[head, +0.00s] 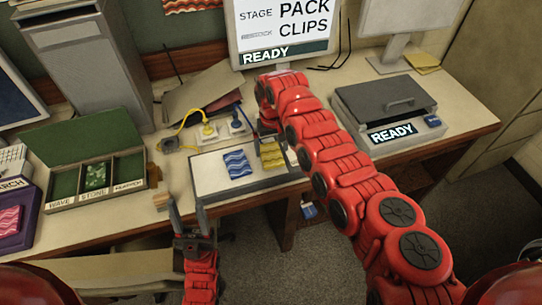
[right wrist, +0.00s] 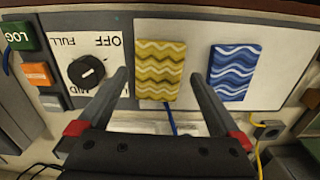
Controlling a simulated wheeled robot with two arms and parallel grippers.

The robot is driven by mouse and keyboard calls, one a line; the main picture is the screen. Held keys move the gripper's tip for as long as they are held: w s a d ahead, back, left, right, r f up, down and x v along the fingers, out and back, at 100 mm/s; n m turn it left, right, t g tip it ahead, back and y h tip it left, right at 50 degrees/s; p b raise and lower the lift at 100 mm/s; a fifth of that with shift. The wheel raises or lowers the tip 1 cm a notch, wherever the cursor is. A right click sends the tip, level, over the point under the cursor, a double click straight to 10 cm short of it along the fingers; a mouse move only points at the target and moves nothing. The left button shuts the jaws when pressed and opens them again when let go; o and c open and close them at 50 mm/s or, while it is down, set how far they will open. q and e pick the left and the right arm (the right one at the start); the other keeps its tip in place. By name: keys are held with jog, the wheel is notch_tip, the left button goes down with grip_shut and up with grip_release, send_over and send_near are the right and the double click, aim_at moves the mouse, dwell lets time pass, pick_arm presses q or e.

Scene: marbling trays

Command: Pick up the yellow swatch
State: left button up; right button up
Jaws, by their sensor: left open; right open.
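The yellow swatch (head: 273,156) has a wavy pattern and lies on the right part of the pale tray panel (head: 210,178) in the head view, partly hidden by my right arm. In the right wrist view the yellow swatch (right wrist: 160,70) lies ahead, between the lines of the two open fingers. My right gripper (right wrist: 160,82) is open, with nothing between its fingers. A blue wavy swatch (head: 237,163) lies to the left of the yellow one; it also shows in the right wrist view (right wrist: 233,72). My left gripper (head: 190,212) is open and empty in front of the desk edge.
A green-lined box (head: 85,203) with compartments stands at the left, a green swatch in one. A grey lidded device (head: 384,108) marked READY is at the right. A dial (right wrist: 86,72) sits beside the yellow swatch. A yellow cable (head: 186,122) lies behind the panel.

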aim_at(272, 157)
notch_tip(272, 157, down, 4)
jog(key=shift+d+f+b, duration=0.1)
jog(key=shift+b, duration=0.95)
jog(key=shift+w, duration=0.1)
jog(key=c, duration=1.1)
jog(key=shift+o, duration=0.2)
jog(key=shift+r, duration=0.2)
